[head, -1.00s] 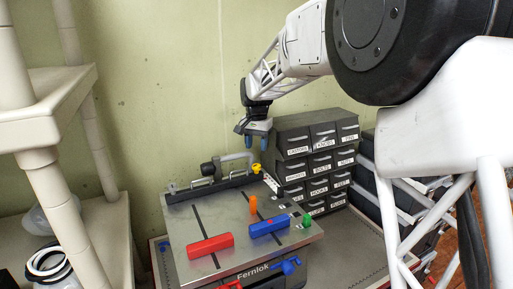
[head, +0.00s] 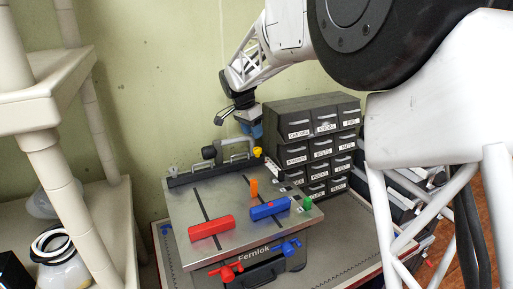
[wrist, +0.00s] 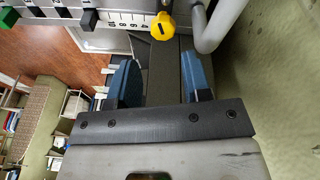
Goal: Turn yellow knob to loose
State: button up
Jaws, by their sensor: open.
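The yellow knob (head: 257,152) sits at the back right of the grey Fernlok machine's top (head: 180,200), at the right end of the dark rear rail. In the wrist view the yellow knob (wrist: 162,26) is at the top centre, beyond the fingertips, with a dark mark on its face. My gripper (head: 250,128) is above and behind the rear rail, close above the knob and apart from it. In the wrist view my gripper (wrist: 157,68) has two blue fingers spread with nothing between them. Any loose or tight marking is too small to read.
A grey pipe handle (head: 236,142) stands beside the knob. A dark drawer cabinet (head: 312,140) is close on the right. Red (head: 211,228) and blue (head: 269,209) blocks, an orange peg (head: 254,188) and a green knob (head: 307,202) are on the top. The wall is close behind.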

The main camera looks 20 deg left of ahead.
aim_at(257, 148)
jog(key=m, duration=0.1)
jog(key=a+m+t+h, duration=0.1)
jog(key=m, duration=0.1)
jog(key=shift+s, duration=0.35)
jog(key=shift+x, duration=3.85)
jog(key=shift+w, duration=0.1)
jog(key=c, duration=0.6)
